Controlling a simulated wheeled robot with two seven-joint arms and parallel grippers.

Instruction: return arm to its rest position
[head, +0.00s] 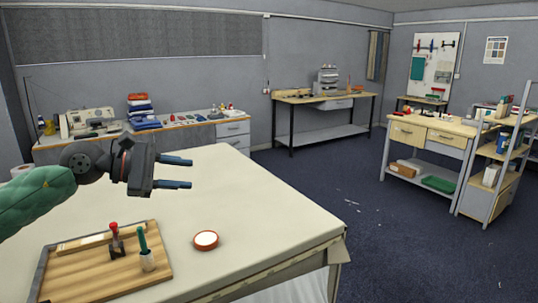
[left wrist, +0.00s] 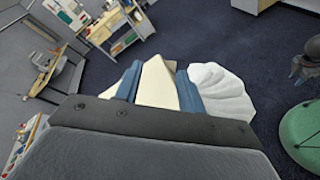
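My left arm, with a green padded sleeve (head: 38,196), reaches in from the left over the cloth table (head: 240,200). My left gripper (head: 190,172) is above the table, its two blue fingers apart with nothing between them. In the left wrist view the fingers (left wrist: 157,88) are also spread, with the pale table corner seen beyond the gap. A dark shape (left wrist: 308,62) at the right edge of that view looks like my right gripper; it is cut off and too small to read. The head view does not show my right arm.
The table's right part is clear.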

